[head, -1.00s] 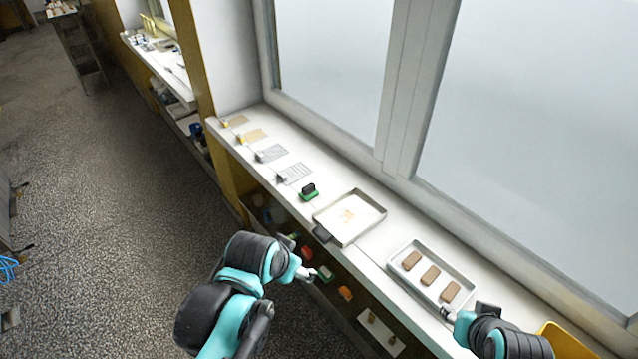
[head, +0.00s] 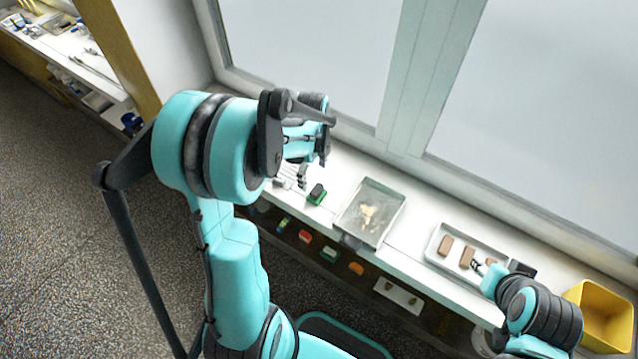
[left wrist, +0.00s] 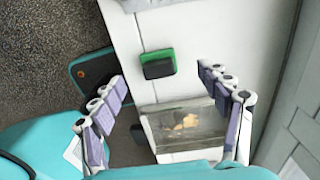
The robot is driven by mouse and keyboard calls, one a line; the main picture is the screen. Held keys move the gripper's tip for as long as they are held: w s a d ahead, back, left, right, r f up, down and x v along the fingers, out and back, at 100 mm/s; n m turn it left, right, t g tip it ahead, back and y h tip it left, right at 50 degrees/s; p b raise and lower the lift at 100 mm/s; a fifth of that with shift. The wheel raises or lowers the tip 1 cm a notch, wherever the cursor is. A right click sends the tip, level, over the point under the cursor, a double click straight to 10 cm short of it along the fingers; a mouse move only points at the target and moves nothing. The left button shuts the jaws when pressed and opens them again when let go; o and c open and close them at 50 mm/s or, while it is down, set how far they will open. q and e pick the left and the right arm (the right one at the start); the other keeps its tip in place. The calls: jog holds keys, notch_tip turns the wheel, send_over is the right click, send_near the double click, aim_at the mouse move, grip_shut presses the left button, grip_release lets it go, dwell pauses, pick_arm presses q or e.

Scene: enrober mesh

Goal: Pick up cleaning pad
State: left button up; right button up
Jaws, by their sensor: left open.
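The cleaning pad (head: 317,194), green with a black grip on top, lies on the white counter beside the metal tray. It also shows in the left wrist view (left wrist: 157,64), upper middle. My left gripper (head: 302,178) is above the counter just left of the pad in the head view, partly hidden by my arm. In the left wrist view its fingers (left wrist: 163,77) are spread wide and empty, with the pad between and beyond them, apart from both. My right gripper (head: 480,268) is at the tray of brown bars; its fingers are too small to tell open or shut.
A metal tray (head: 397,204) with a yellowish smear stands right of the pad. Farther right are a tray (head: 436,243) of brown bars and a yellow bin (head: 606,318). Coloured items lie on a shelf below the counter. The window wall (head: 412,75) bounds the back.

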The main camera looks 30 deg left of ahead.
aim_at(315, 187)
pick_arm(q)
jog(key=f, duration=0.2)
jog(key=f+b, duration=0.1)
jog(key=f, duration=0.1)
jog(key=f+b, duration=0.1)
jog(key=f, duration=0.2)
jog(key=shift+s+d, duration=0.25)
jog(key=shift+d, duration=0.15)
jog(key=c, duration=1.2)
